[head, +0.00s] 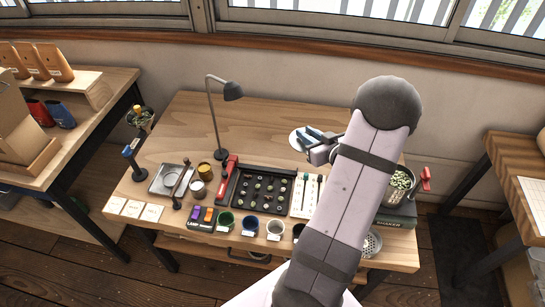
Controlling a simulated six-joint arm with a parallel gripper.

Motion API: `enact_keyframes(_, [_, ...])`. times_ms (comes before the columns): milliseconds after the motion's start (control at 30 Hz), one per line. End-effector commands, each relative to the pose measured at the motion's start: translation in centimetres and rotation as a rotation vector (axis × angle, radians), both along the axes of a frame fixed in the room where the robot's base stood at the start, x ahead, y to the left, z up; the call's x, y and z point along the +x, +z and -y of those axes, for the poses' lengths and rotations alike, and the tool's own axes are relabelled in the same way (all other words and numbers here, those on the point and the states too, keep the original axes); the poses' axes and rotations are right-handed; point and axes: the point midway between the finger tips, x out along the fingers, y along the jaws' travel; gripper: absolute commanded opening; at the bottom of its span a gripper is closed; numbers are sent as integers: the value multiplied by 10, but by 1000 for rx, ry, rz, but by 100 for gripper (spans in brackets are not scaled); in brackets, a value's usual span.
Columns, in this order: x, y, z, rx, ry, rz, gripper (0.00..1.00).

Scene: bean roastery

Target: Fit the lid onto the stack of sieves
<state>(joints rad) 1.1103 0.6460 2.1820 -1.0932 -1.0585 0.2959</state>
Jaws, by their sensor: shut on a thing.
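How high the lid is above the bench I cannot tell. The stack of sieves (410,182) stands at the right end of the bench, on the dark green shaker (398,221). Green beans show in its open top. My arm hides its left side. The lid is apart from the stack, to its left and farther back.
A black tray of beans (235,205) sits mid-bench, with several cups along the front edge. A red-handled clamp (425,175) is beside the stack. The back middle of the bench (270,125) is clear.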

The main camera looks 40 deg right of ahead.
Motion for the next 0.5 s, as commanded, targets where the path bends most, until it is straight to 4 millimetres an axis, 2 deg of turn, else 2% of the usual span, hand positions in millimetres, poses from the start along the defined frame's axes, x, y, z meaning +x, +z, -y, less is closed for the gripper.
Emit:
enact_keyframes(33, [-5,3,21,-4,-79,3,0])
enact_keyframes(200, [-33,15,88,-2,-359,2,0])
enact_keyframes(300, [-53,20,118,-1,-507,1,0])
enact_keyframes(500, [-96,23,162,1,-767,-1,0])
